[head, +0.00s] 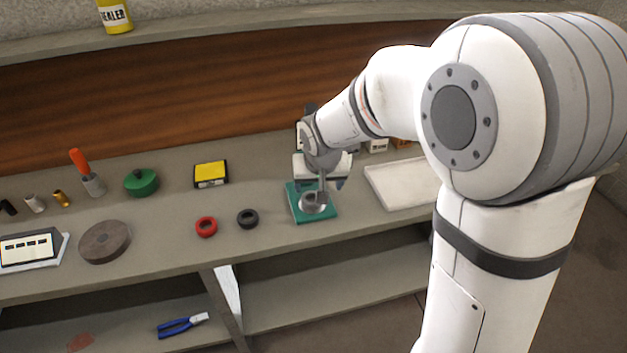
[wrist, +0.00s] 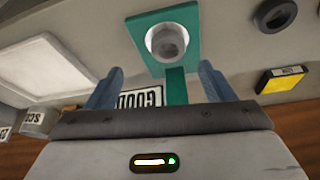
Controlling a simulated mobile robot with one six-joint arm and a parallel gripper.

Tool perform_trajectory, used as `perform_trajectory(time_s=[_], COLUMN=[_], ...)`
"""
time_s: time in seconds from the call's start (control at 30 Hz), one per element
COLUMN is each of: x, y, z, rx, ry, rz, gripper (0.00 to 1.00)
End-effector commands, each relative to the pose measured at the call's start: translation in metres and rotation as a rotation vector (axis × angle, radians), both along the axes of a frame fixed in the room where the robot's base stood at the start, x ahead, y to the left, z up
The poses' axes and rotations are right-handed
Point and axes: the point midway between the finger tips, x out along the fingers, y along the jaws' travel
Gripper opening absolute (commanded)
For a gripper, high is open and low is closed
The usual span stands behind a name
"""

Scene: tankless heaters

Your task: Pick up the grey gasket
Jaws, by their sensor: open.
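A dark grey, nearly black ring (head: 247,218) lies flat on the bench left of a green plate (head: 295,212), and it also shows at the upper right in the wrist view (wrist: 275,15). I cannot tell whether this ring is the grey gasket. A round metallic grey piece (head: 313,208) sits on the green plate; in the wrist view a grey cylinder (wrist: 168,42) stands in its pale round rim. My gripper (wrist: 158,84) is open and empty by the plate, its two blue-grey fingers apart. My wrist partly covers the plate in the head view.
A red ring (head: 206,227) lies left of the dark one. A pale tray (head: 400,184) lies right of the plate. A box labelled GOOD (wrist: 150,97) shows between my fingers.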

Motion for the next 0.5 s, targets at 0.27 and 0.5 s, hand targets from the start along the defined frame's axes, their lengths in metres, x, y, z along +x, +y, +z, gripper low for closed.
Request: perform_trajectory(time_s=[0.27,0.5], x=[0.017,0.026], y=[0.017,0.016], z=[-0.024,-0.047], rx=[0.006,0.006], ry=[-0.008,-0.006], rz=[0.013,0.012], gripper=[0.76,0.76])
